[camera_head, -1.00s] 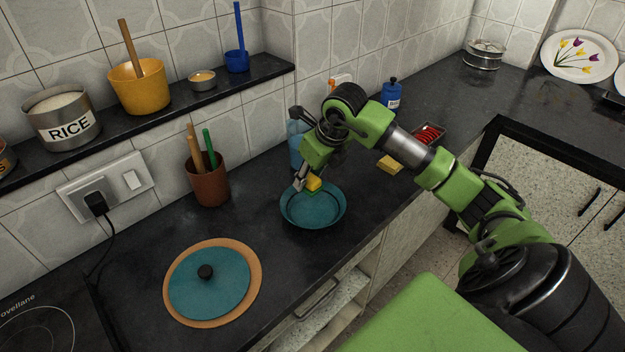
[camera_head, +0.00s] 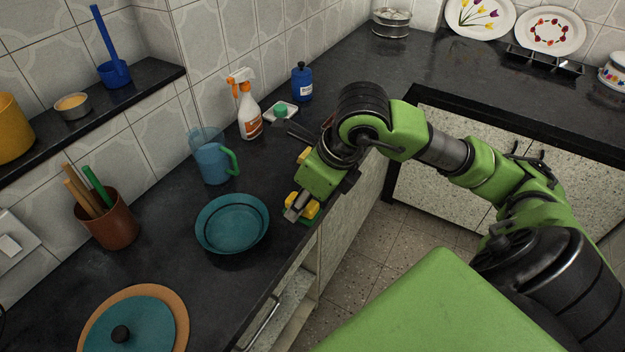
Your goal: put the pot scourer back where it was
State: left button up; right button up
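The pot scourer (camera_head: 311,210), yellow with a green layer, is between the fingers of my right gripper (camera_head: 298,209). The fingers appear shut on it, and the arm partly hides it. The gripper is just right of the teal bowl (camera_head: 232,224), by the counter's front edge; I cannot tell whether the scourer touches the counter. The bowl looks empty. A second yellow piece (camera_head: 303,155) shows behind the gripper, mostly hidden by it. My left gripper is not in view.
A blue jug (camera_head: 211,160), spray bottle (camera_head: 248,112), small white dish with a teal item (camera_head: 281,112) and blue bottle (camera_head: 302,83) stand along the wall. A teal lid (camera_head: 125,325) lies front left.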

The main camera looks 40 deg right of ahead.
jog(key=w+d+f+p, duration=0.1)
jog(key=w+d+f, duration=0.1)
jog(key=w, duration=0.1)
jog(key=w+d+f, duration=0.2)
jog(key=w+f, duration=0.1)
jog(key=w+d+f+p, duration=0.1)
jog(key=w+d+f, duration=0.1)
jog(key=w+f, duration=0.1)
jog(key=shift+w+p, duration=0.2)
jog(key=shift+p, duration=0.1)
jog(key=shift+w+f, duration=0.15)
jog(key=shift+w+d+f, duration=0.25)
jog(key=shift+f, duration=0.2)
notch_tip(320, 180, down, 2)
jog(key=shift+f+p, duration=0.2)
jog(key=shift+p, duration=0.55)
jog(key=shift+f, duration=0.25)
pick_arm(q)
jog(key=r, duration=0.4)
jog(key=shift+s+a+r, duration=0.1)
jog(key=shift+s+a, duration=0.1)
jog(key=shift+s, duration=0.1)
pick_arm(e)
jog(key=shift+f, duration=0.1)
